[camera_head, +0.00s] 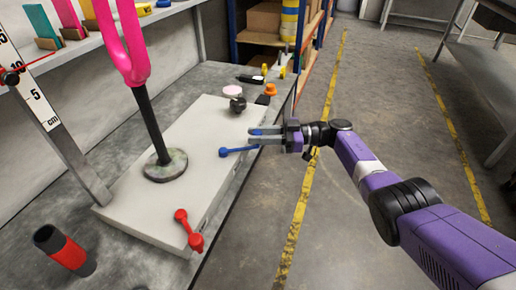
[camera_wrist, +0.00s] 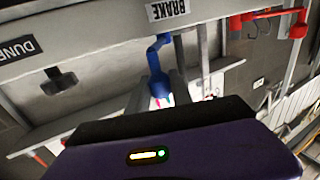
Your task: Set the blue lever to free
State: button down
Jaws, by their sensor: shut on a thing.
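The blue lever (camera_head: 238,150) is mounted at the right-hand edge of the grey bench block (camera_head: 130,205), and its arm reaches out toward my gripper. My gripper (camera_head: 262,136) comes in from the right, with its fingers at the lever's outer end. In the wrist view the blue lever (camera_wrist: 158,62) hangs from the block's edge, and its thick end lies between my two fingers (camera_wrist: 160,95). The gripper is shut on that end. A label reading BRAKE (camera_wrist: 168,10) appears upside down beside the lever's pivot. No label reading free is legible.
A red lever (camera_head: 188,230) is on the same block edge, nearer the front. A pink fork-shaped frame (camera_head: 130,45) stands on a post on the block. A black knob (camera_head: 238,104) and an orange piece (camera_head: 270,90) are at the back. The floor to the right is open.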

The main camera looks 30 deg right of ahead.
jog(key=shift+w+f+n+g+b, duration=0.1)
jog(key=shift+w+n+g+b, duration=0.25)
jog(key=shift+b, duration=0.6)
jog(key=shift+w+g, duration=0.1)
jog(key=shift+g, duration=0.15)
jog(key=c, duration=1.1)
grip_release()
jog(key=shift+d+b, duration=0.1)
jog(key=shift+b, duration=0.2)
jog(key=b+v, duration=0.1)
jog(key=v, duration=0.6)
jog(key=shift+d+b, duration=0.3)
jog(key=shift+b, duration=0.1)
